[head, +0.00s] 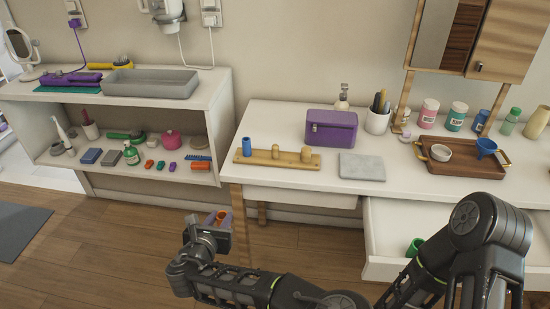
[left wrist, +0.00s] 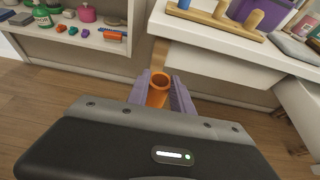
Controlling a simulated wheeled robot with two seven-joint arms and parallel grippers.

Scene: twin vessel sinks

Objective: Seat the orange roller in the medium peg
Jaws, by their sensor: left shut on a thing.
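The orange roller (head: 222,216) is in the purple jaws of my left gripper (head: 217,220), in front of the table and over the floor. In the left wrist view, the orange roller (left wrist: 158,88) is a hollow tube with its open end showing, between the two fingers (left wrist: 162,98). A wooden peg board (head: 262,159) lies on the table near its left front edge. A blue roller (head: 247,147) is on its left peg. The middle peg (head: 276,152) and the right peg (head: 306,154) are bare. The gripper is apart from the board. My right gripper is not in view.
A purple case (head: 331,127) stands behind the board and a grey slab (head: 361,166) lies right of it. A wooden tray (head: 462,166) is farther right. An open drawer (head: 384,235) holds a green roller (head: 414,247). A shelf unit (head: 85,167) stands left.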

